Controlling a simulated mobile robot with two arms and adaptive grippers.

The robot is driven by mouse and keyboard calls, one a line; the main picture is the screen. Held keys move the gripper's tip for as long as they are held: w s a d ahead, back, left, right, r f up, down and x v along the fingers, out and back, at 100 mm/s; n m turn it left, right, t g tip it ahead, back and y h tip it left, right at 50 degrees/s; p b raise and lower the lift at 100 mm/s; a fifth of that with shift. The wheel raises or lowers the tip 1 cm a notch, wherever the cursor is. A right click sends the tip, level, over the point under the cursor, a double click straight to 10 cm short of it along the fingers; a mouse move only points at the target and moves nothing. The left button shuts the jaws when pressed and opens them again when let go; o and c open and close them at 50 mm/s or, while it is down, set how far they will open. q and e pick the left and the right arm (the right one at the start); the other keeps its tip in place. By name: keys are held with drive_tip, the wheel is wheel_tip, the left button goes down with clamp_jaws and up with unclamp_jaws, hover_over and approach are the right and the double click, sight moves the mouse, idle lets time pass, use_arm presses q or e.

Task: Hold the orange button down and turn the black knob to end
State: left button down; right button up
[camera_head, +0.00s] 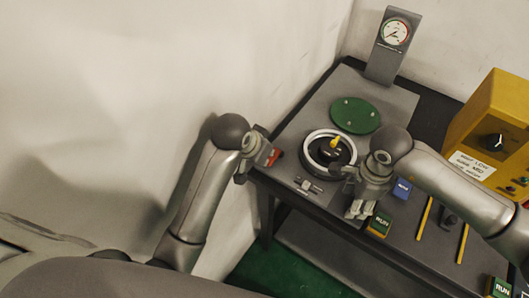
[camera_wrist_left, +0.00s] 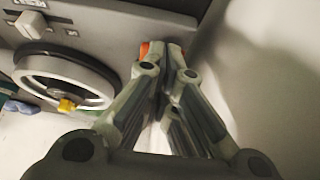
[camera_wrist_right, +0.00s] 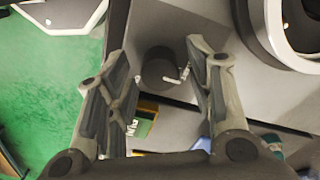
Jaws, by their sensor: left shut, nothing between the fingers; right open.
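The orange button (camera_head: 274,157) shows at the left end of the grey bench, beside my left gripper (camera_head: 262,154). In the left wrist view, my left gripper (camera_wrist_left: 168,52) is shut and empty, with the orange button (camera_wrist_left: 145,49) partly hidden behind its fingertips. I cannot tell whether the button is pressed. My right gripper (camera_head: 358,206) is open at the bench's front edge. In the right wrist view, a dark round knob (camera_wrist_right: 158,66) with a pale pointer shows between the open fingers (camera_wrist_right: 152,62), apparently ungripped. It is hidden in the head view.
A white-rimmed handwheel (camera_head: 308,153) with a yellow handle sits on the bench (camera_head: 290,140). A slide switch (camera_head: 308,187), green disc (camera_head: 355,115) and gauge (camera_head: 396,32) are nearby. A yellow box (camera_head: 478,128) with another black knob (camera_head: 495,142) stands at right.

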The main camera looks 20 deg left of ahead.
idle(0.8)
drive_tip(key=n, duration=0.9)
drive_tip(key=c, duration=0.7)
drive_tip(key=shift+m, duration=2.5)
